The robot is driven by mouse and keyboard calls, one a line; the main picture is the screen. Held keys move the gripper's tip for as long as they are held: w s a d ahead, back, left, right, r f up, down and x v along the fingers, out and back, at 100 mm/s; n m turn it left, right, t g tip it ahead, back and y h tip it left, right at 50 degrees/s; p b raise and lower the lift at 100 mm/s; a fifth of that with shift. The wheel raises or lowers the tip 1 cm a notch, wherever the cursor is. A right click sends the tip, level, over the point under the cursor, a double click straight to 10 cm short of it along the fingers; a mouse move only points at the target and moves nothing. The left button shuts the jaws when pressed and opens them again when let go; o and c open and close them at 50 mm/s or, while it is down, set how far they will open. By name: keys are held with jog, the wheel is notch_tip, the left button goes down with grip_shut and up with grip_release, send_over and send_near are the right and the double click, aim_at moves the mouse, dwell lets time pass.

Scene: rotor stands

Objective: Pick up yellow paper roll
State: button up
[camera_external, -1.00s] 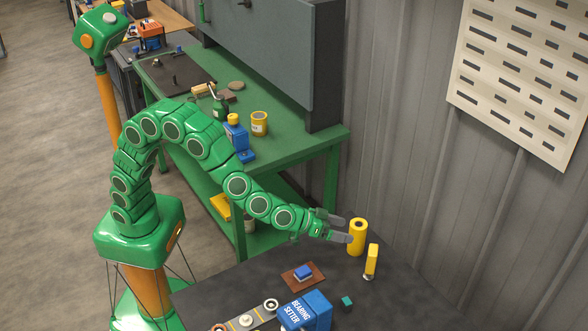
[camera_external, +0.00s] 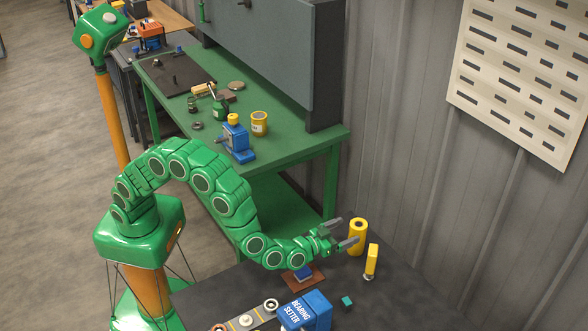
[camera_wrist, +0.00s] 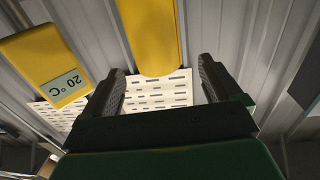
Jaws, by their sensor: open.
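The yellow paper roll (camera_external: 358,238) stands upright on the dark table near its far edge, by the wall. It also shows in the wrist view (camera_wrist: 151,36), ahead of the gap between my fingers. My gripper (camera_external: 340,232) is open, low over the table, with its fingertips close to the roll's left side. In the wrist view my gripper (camera_wrist: 160,88) has its two dark fingers apart with nothing between them. I cannot tell whether a fingertip touches the roll.
A yellow thermometer with a display (camera_external: 371,261) stands just right of the roll and shows in the wrist view (camera_wrist: 50,62). A blue bearing setter (camera_external: 306,311), a brown mat (camera_external: 317,282) and a teal cube (camera_external: 347,301) are nearer. The corrugated wall (camera_external: 420,190) is behind.

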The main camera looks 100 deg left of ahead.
aim_at(363, 225)
jog(key=shift+f+x, duration=0.15)
jog(key=shift+x, duration=1.8)
jog(key=shift+f+x, duration=0.1)
jog(key=shift+x, duration=1.8)
jog(key=shift+w, duration=0.1)
jog(key=c, duration=1.1)
jog(key=shift+c, duration=0.2)
jog(key=shift+r, duration=0.1)
